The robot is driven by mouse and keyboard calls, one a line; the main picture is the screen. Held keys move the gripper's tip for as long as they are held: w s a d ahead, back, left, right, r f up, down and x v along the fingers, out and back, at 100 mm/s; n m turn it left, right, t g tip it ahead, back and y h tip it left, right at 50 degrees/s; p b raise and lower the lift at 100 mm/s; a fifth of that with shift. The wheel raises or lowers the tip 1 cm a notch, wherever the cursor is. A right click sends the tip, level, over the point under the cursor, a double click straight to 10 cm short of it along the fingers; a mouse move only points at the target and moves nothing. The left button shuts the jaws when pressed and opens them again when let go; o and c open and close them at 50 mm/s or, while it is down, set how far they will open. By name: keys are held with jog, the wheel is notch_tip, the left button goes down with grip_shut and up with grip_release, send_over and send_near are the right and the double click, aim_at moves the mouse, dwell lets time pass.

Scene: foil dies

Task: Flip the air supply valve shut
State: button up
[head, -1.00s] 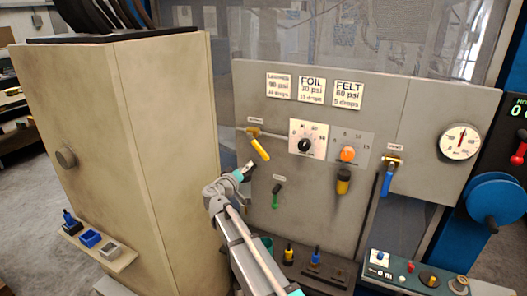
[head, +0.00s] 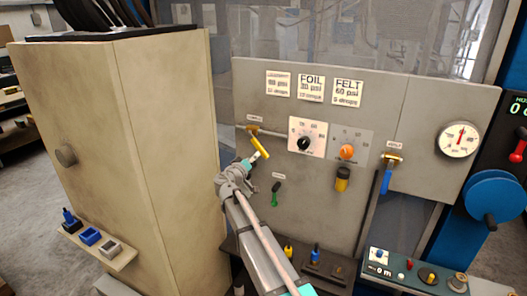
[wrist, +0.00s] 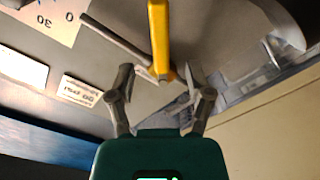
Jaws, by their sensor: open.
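A valve with a yellow lever handle (head: 260,146) sits at the left of the grey panel, on a thin pipe. The handle slants down to the right in the head view. The label above it is too small to read. My gripper (head: 257,160) is at the handle's lower part, in front of the panel. In the wrist view my gripper (wrist: 160,78) is open, with one finger on each side of the line of the yellow handle (wrist: 159,40). I cannot tell whether a finger touches it. A second valve with a blue handle (head: 386,181) hangs down at the right.
The panel (head: 420,120) also carries a black knob (head: 304,143), an orange knob (head: 347,152), a green toggle (head: 275,195) and a round gauge (head: 459,140). A beige cabinet (head: 160,130) stands close on the left. A control box (head: 410,275) is at the lower right.

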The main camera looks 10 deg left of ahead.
aim_at(260, 151)
jog(key=x, duration=0.7)
jog(key=shift+w+d, duration=0.1)
jog(key=shift+w, duration=0.2)
jog(key=shift+c, duration=0.3)
grip_shut()
